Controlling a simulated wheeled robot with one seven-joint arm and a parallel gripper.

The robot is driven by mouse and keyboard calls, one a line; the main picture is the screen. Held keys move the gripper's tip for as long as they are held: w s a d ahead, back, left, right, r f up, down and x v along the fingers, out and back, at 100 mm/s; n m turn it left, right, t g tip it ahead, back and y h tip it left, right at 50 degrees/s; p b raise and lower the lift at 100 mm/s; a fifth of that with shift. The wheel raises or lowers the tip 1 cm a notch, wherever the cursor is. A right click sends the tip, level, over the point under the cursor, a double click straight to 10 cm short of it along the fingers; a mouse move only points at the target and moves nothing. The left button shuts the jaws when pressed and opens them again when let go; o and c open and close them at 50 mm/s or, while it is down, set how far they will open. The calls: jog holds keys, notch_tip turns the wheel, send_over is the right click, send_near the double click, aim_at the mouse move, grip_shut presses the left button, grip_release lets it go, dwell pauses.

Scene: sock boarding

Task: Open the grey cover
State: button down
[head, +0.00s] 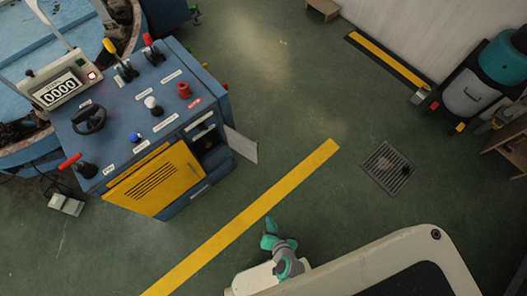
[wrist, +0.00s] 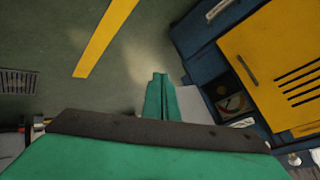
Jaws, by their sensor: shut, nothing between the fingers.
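A light grey panel (head: 241,145), which looks like the grey cover, stands out from the right side of the blue console, beside an open recess (head: 209,141) there. In the wrist view the grey panel (wrist: 192,104) is partly hidden behind my gripper, and the recess (wrist: 236,98) shows a dial inside. My gripper (head: 268,236) is green, low in the head view, and well apart from the panel. In the wrist view my gripper's fingers (wrist: 158,80) are together and empty.
The blue console (head: 140,95) carries levers, knobs and a counter display, with a yellow vented door (head: 158,180) on its front. A yellow floor stripe (head: 245,217) and a floor grate (head: 388,168) lie on open green floor.

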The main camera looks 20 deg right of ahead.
jog(key=w+d+f+m+t+y, duration=0.1)
jog(key=w+d+f+m+y, duration=0.3)
jog(key=w, duration=0.6)
jog(key=w+d+r+m+t+y, duration=0.1)
jog(key=w+d+r+m+t, duration=0.2)
jog(key=w+d+r+t, duration=0.6)
jog(key=w+a+g, duration=0.2)
jog(key=w, duration=0.9)
jog(key=shift+s+a+r, duration=0.2)
jog(key=shift+s+a, duration=0.3)
jog(key=shift+a, duration=0.35)
jog(key=shift+s+a+r, duration=0.15)
jog(key=shift+s+a, duration=0.35)
jog(key=shift+a, duration=0.3)
jog(key=shift+s, duration=0.1)
